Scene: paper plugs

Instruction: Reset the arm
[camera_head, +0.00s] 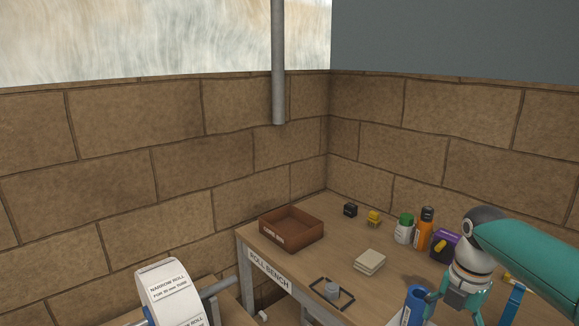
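My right arm (530,255) is teal and comes in from the right edge over the bench's front right. My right gripper (453,311) points down near the bottom edge, its teal fingers spread apart with nothing seen between them. The fingertips are low in the picture and partly hard to make out. A blue cylinder (413,306) stands just left of the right gripper; I cannot tell if they touch. My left gripper and arm are not in view.
A white paper roll (165,285) stands front left.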

